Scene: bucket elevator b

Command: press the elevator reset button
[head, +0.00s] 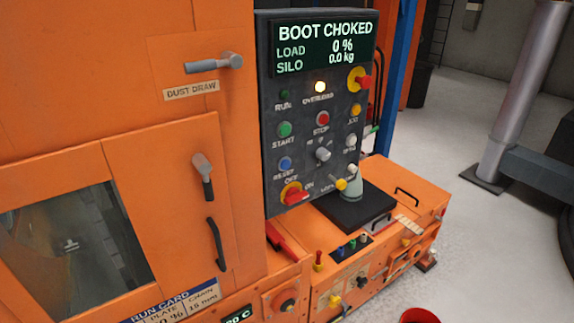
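The blue reset button (285,163) is on the dark control panel (268,110), at its lower left, above a partly blurred label that seems to read RESET. It sits below the green start button (284,129) and above the red-and-yellow rotary switch (293,194) marked OFF and ON. The panel's display (322,45) reads BOOT CHOKED, LOAD 0 %, SILO 0.0 kg. The overload lamp (320,87) is lit pale yellow; the run lamp (284,95) looks dark. Neither of my grippers shows in the head view.
The orange machine housing (130,100) fills the left side, with a dust draw handle (214,63), door handles and a window (75,255). An orange cabinet (400,190) with small controls juts out below the panel. Grey floor (490,240) is open at right, near a metal post (515,90).

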